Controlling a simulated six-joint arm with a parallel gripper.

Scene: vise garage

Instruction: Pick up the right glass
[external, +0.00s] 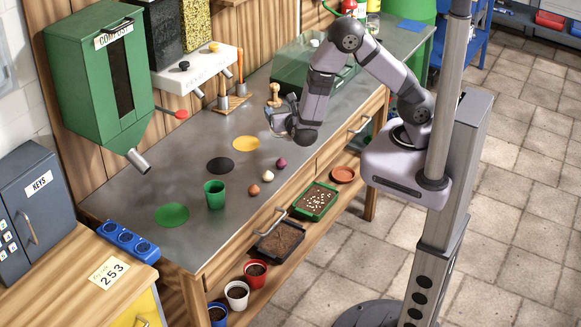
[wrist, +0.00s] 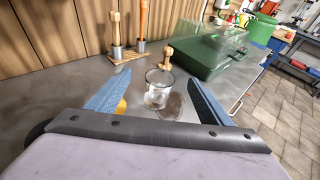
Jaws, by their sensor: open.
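A clear glass (wrist: 158,90) stands upright on the grey metal bench in the wrist view. It lies ahead of my gripper, between the lines of the two blue fingers. My gripper (wrist: 158,77) is open, with nothing held between its fingers. In the external view my gripper (external: 280,112) is low over the far part of the bench, and the glass is hard to make out beside it. No second clear glass is plain in either view. A green cup (external: 215,196) stands nearer the front left of the bench.
A wooden tamper (external: 274,95) stands close beyond my gripper. A tool stand (external: 232,103) and a green clear-lidded box (external: 297,70) are behind. Yellow (external: 246,144), black (external: 220,166) and green (external: 172,215) discs lie flat. Several bulbs (external: 267,176) line the front edge.

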